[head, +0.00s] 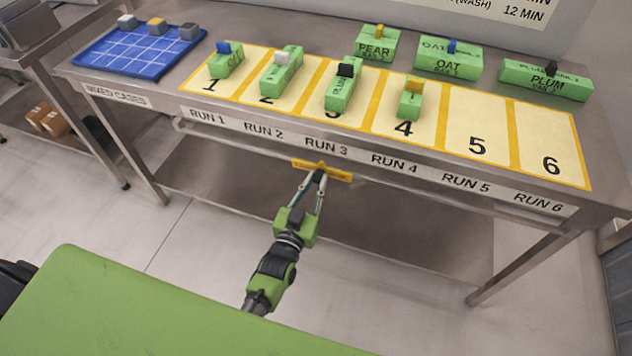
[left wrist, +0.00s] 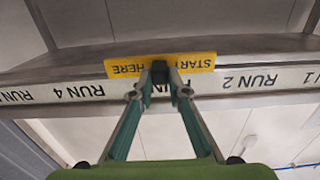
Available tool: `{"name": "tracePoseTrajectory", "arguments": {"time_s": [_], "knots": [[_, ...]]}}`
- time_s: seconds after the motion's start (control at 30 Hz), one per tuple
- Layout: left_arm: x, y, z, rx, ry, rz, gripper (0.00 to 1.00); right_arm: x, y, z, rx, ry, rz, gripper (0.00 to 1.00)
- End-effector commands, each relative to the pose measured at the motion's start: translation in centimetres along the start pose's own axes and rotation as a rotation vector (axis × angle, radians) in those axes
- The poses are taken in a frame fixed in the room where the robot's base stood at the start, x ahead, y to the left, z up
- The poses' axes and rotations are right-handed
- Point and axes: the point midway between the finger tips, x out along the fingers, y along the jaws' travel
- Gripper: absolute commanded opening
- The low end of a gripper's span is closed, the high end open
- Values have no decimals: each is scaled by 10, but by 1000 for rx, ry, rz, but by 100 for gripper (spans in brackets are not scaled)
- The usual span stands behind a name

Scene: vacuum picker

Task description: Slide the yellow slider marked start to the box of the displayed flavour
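The yellow slider (head: 322,169), lettered START HERE, sits on the table's front edge by the RUN 3 label. It also shows in the left wrist view (left wrist: 203,62), where it covers the label between RUN 4 and RUN 2. My left gripper (head: 317,178) reaches it from the front, its fingers closed together on a dark knob at the slider's middle. Green boxes stand on numbered lanes: lane 1 with a blue top piece (head: 228,64), lane 2 white (head: 280,74), lane 3 black (head: 340,93), lane 4 yellow (head: 410,104). Their flavour lettering is unreadable. My right gripper is out of view.
Behind the lanes stand boxes lettered PEAR (head: 376,49), OAT (head: 447,65) and PLUM (head: 545,83). Lanes 5 and 6 are empty. A blue gridded tray (head: 135,58) holds small blocks at left. A wall sign (head: 500,12) is cut off; no flavour is readable on it.

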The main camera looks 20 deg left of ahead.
Motion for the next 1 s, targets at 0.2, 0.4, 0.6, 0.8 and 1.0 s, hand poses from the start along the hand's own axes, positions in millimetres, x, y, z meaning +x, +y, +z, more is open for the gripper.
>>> {"name": "tracePoseTrajectory", "arguments": {"time_s": [0.2, 0.4, 0.6, 0.8, 1.0], "knots": [[0, 0, 0, 0, 0, 0, 32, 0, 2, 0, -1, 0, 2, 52], [-2, 0, 0, 0, -1, 0, 32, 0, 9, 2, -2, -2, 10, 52], [-23, 0, 2, 0, -4, 0, 32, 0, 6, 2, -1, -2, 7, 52], [-65, 0, 2, -1, -4, 0, 32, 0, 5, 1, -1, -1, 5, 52], [-101, 0, 2, 0, -4, 0, 32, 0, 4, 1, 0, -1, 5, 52]]}}
